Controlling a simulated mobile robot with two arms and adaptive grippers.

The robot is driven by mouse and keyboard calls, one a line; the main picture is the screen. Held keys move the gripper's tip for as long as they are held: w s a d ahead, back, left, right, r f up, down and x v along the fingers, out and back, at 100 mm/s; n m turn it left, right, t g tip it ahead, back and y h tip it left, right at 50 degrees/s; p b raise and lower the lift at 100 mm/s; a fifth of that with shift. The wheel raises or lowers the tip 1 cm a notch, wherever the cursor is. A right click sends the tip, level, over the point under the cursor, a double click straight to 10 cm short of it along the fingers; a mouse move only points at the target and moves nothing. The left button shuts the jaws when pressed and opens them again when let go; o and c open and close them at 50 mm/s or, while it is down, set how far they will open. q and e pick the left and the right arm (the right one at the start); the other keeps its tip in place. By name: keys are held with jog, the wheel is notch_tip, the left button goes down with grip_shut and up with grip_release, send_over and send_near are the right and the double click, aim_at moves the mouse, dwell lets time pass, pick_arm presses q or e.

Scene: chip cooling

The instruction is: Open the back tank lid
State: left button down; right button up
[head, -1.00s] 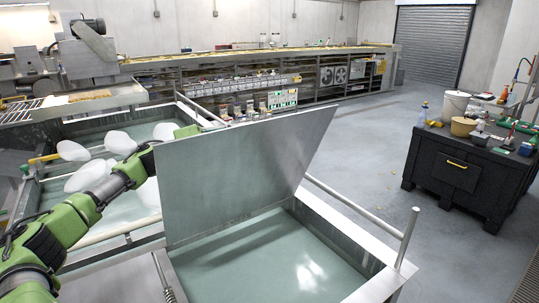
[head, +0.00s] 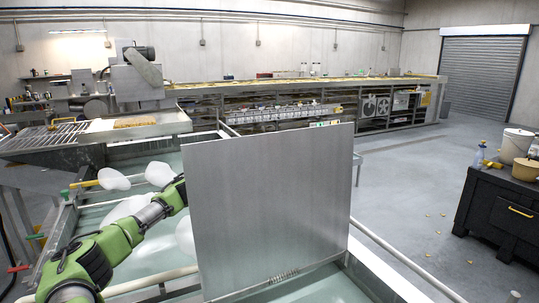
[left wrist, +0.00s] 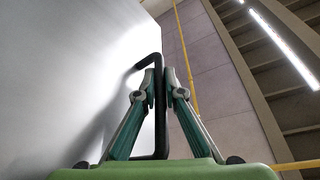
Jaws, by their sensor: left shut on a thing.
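The back tank lid (head: 270,200) is a flat grey metal panel. It stands raised and close to upright over the tank (head: 385,268), with greenish water visible below it. My left arm comes in from the left and passes behind the lid, so the lid hides the left gripper in the head view. In the left wrist view my left gripper (left wrist: 163,88) is shut on the black bar handle (left wrist: 160,132) of the lid, whose grey face (left wrist: 85,60) fills the left side. My right gripper is in neither view.
Another tank with several white rounded floats (head: 114,179) lies to the left. A long workbench (head: 290,90) runs along the back. A black cabinet (head: 495,215) with a white bucket (head: 517,145) stands at the right. The floor between is mostly clear.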

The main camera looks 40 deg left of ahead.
aim_at(228, 173)
pick_arm(q)
jog(key=shift+f, duration=0.15)
jog(key=c, duration=2.1)
grip_release()
jog(key=shift+c, duration=0.2)
jog(key=v, duration=1.2)
jog(key=shift+a, duration=0.15)
